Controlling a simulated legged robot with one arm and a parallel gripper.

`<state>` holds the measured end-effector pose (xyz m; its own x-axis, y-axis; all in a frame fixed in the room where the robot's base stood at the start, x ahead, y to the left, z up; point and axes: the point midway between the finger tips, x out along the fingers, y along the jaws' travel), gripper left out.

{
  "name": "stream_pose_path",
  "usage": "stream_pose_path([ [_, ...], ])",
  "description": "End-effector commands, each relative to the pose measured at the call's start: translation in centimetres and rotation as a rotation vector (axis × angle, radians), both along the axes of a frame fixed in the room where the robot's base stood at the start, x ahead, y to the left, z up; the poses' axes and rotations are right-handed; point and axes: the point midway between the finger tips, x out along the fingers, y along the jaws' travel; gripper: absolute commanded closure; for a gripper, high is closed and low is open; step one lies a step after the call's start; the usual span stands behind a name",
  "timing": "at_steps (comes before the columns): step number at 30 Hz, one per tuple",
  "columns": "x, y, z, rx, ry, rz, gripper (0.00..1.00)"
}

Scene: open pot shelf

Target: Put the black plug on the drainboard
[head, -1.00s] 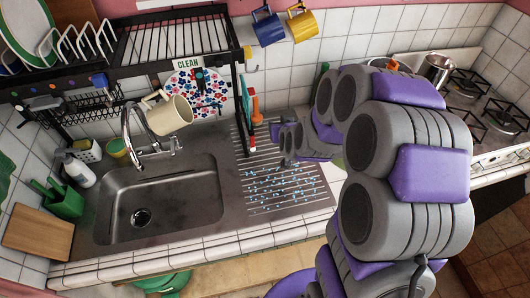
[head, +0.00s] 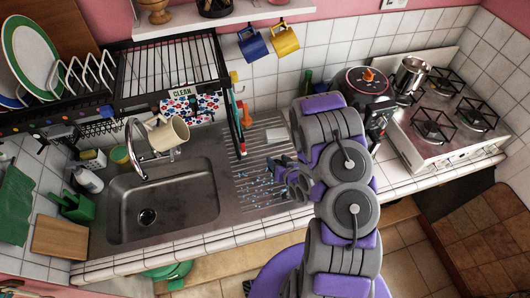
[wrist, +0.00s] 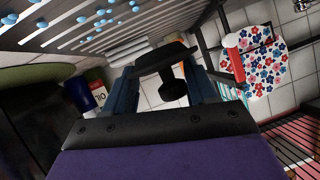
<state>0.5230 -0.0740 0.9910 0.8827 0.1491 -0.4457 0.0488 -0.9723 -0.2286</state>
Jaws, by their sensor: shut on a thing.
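The black plug (wrist: 172,84) is held between the blue fingers of my gripper (wrist: 165,92) in the wrist view, its wide disc towards the fingertips. In the head view my gripper (head: 276,166) is over the drainboard (head: 246,188), the ridged metal area right of the sink, with blue drops on it. I cannot make out the plug in the head view. The drainboard also shows at the upper left of the wrist view (wrist: 62,38), apart from the plug. My arm hides part of its right side in the head view.
The sink (head: 185,205) with its faucet (head: 137,150) lies left of the drainboard. A dish rack (head: 170,68) hangs above. A pressure cooker (head: 350,82) and stove (head: 440,120) are on the right.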

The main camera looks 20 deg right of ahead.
Motion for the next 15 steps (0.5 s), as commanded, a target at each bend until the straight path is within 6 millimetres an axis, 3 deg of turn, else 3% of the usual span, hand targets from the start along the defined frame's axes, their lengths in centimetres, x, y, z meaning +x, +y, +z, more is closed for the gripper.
stream_pose_path([
  [3,-1.6,1.4,-0.3,0.015,0.0,0.012,0.78],
  [8,-2.6,2.3,-0.7,0.021,-0.007,0.016,0.79],
  [15,-0.7,2.4,-1.2,0.024,-0.019,0.02,0.79],
])
